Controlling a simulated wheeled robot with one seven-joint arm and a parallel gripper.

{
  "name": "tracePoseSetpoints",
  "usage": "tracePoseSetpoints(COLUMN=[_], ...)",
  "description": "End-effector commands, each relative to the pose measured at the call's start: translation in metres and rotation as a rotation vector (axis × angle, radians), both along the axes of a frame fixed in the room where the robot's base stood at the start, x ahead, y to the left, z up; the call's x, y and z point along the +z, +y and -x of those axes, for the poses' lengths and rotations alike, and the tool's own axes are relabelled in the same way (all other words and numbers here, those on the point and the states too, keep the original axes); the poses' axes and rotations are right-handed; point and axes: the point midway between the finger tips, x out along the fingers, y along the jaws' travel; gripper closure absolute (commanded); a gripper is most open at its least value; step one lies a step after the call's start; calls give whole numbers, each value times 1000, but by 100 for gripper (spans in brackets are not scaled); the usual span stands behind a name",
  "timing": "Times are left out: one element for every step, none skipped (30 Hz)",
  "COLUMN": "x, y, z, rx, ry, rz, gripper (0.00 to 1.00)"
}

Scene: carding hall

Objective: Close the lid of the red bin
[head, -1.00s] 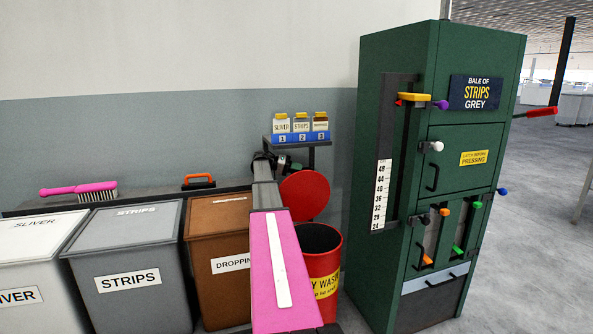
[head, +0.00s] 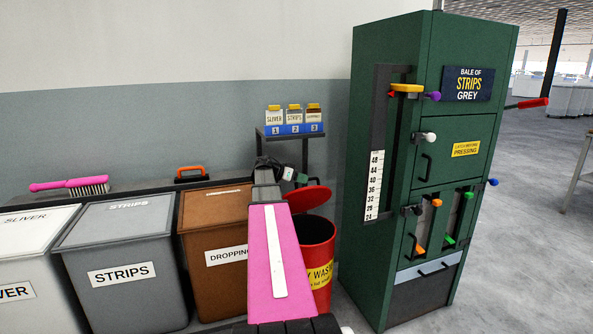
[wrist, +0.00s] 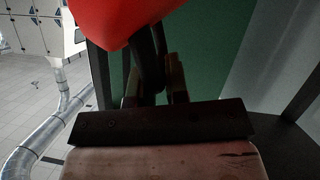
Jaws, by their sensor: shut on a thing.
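The red bin (head: 318,249) with a yellow label stands right of the brown bin and left of the green press. Its round red lid (head: 312,197) is tilted over the mouth, its rear edge raised, and a dark gap shows below it. My pink arm hides the bin's left side. In the wrist view my gripper (wrist: 155,88) is shut on a dark handle-like part (wrist: 150,65) that runs up to the red lid (wrist: 115,22). In the head view my wrist is just behind and above the lid; the fingertips are hard to make out there.
The green press (head: 395,160) with coloured knobs stands close on the right. The brown bin (head: 205,228), grey bin (head: 125,255) and white bin (head: 30,260) line the left. Open floor (head: 535,200) lies far right.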

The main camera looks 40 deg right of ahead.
Motion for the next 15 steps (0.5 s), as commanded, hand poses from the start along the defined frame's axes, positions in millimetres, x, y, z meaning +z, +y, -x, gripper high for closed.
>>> tracePoseSetpoints(x=[-6, -9, -14, -17, -21, -25, -29, -31, -35, -38, -41, -44, -46, -48, -50], y=[7, 8, 10, 11, 13, 14, 15, 16, 17, 18, 18, 19, 20, 20, 21], z=[17, 22, 28, 33, 37, 42, 45, 48, 52, 54, 56, 59, 61, 62, 64], rx=[0, 0, 0, 0, -1, 0, -1, 0, 0, 0, -1, 0, 0, 0, 0], ry=[-37, -60, -89, -110, -131, -157, -174, -192, -212, -207, -206, -205, -205, -205, -205], rz=[13, 19, 29, 35, 42, 50, 56, 61, 68, 67, 67, 66, 66, 66, 66], gripper=[100, 100, 100, 100, 100, 100, 100, 100, 100, 100, 100, 100, 100, 100, 100])
